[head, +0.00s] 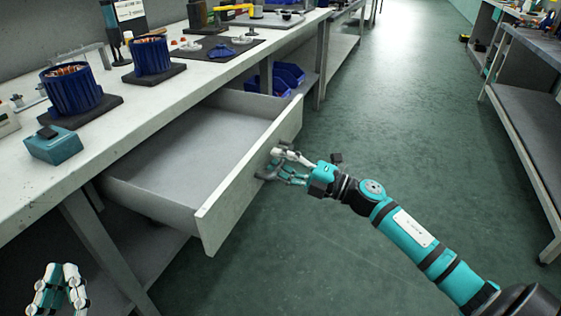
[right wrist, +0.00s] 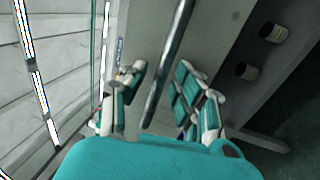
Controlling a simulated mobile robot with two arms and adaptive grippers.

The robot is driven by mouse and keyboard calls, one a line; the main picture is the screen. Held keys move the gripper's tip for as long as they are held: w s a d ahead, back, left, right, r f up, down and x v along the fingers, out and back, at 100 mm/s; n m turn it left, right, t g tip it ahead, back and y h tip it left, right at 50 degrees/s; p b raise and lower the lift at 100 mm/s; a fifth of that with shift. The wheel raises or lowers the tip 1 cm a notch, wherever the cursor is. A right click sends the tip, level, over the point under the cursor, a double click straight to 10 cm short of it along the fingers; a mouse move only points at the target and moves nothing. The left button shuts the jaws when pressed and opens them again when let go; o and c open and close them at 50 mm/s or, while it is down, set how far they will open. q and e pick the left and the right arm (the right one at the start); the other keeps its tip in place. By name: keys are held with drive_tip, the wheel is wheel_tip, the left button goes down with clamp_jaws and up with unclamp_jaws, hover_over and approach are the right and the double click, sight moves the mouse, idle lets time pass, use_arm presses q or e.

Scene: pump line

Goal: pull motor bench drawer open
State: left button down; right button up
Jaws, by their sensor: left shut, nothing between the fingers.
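The motor bench drawer (head: 195,150) is pulled far out from under the bench top (head: 180,100) in the head view. Its grey inside looks empty. My right gripper (head: 278,165) is at the outer face of the drawer front (head: 250,180). In the right wrist view the dark handle bar (right wrist: 168,68) runs between the spread fingers (right wrist: 160,98), with gaps visible on both sides. In the head view the handle is mostly hidden by the fingers. My left gripper (head: 62,282) is shut and empty at the lower left, apart from the drawer.
Blue motor housings (head: 72,90) with copper windings stand on dark pads on the bench, beside a teal box (head: 54,145). Blue bins (head: 285,78) sit below the bench behind the drawer. The green aisle floor (head: 400,110) is clear up to another bench (head: 540,120) at right.

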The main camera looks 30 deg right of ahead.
drive_tip(key=v, duration=1.2)
drive_tip(key=shift+d, duration=0.1)
idle(0.4)
